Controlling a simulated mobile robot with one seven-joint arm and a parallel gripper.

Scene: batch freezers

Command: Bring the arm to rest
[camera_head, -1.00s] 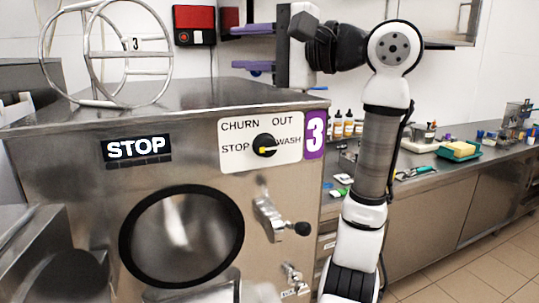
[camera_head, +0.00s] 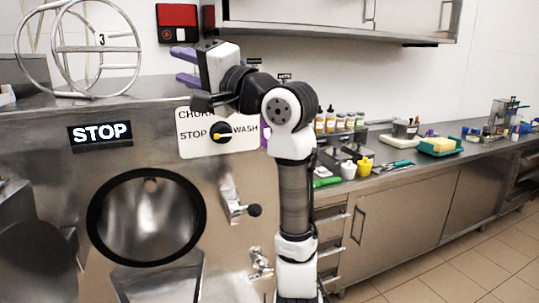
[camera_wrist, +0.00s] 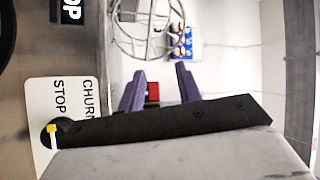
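My gripper (camera_head: 176,65) has two purple fingers pointing left, one above the other, with a gap between them. It is open and empty, raised above the freezer's top in the head view. In the wrist view my gripper (camera_wrist: 160,78) shows both fingers apart, with only background between them. My arm stands upright in front of the freezer's right side, its wrist bent left at the top. The wrist covers part of the white dial panel (camera_head: 190,150). The black dial (camera_head: 221,131) with its yellow pointer stays visible.
The steel batch freezer (camera_head: 60,170) fills the left, with a round opening, a lever (camera_head: 236,200) and a wire frame (camera_head: 85,50) on top. A wall cabinet (camera_head: 300,15) hangs above.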

